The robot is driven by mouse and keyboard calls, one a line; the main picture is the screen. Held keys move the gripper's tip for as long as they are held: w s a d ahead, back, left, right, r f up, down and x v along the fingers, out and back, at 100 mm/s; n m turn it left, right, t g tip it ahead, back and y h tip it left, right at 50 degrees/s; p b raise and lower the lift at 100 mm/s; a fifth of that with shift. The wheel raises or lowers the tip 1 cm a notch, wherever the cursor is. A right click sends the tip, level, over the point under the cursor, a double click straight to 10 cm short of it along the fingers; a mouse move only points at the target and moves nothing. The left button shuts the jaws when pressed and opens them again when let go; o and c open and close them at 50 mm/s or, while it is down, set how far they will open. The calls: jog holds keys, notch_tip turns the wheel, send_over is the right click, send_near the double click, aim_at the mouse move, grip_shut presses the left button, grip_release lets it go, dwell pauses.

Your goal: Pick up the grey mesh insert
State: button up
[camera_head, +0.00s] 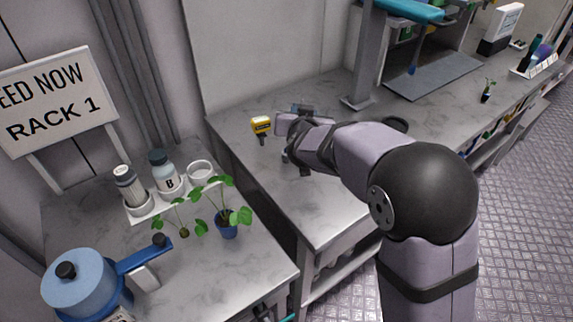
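I cannot make out a grey mesh insert for certain. A dark, round, shallow piece (396,124) lies on the middle bench just behind my arm, partly hidden by it; I cannot tell if it is the insert. My gripper (287,152) is at the far end of my arm, low over the left part of the same bench. My own wrist covers most of it, so its fingers and anything between them are unclear.
A yellow device (261,126) stands left of my wrist. A blue pot (80,283), a potted plant (227,229) and a white bottle holder (151,212) are on the near left bench. A grey stand (364,60) rises behind my arm. The middle bench's front is clear.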

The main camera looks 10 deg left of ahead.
jog(key=w+a+m+t+h+b, duration=0.2)
jog(key=a+t+h, duration=0.1)
jog(key=a, duration=0.1)
jog(key=m+g+h+b, duration=0.25)
jog(key=m+h, duration=0.25)
jog(key=h, duration=0.4)
send_over(284, 150)
jog(key=v, duration=0.2)
notch_tip(284, 150, down, 4)
jog(key=shift+s+f+t+b, duration=0.15)
jog(key=shift+f+t+b, duration=0.25)
jog(key=shift+f, duration=1.15)
notch_tip(284, 150, down, 3)
jog(key=shift+f, duration=0.25)
jog(key=shift+p+x, duration=0.6)
jog(key=shift+x, duration=0.4)
jog(key=shift+w+d+f, duration=0.15)
jog(key=shift+w+d, duration=0.1)
jog(key=shift+w, duration=0.2)
jog(key=shift+c, duration=0.4)
grip_shut()
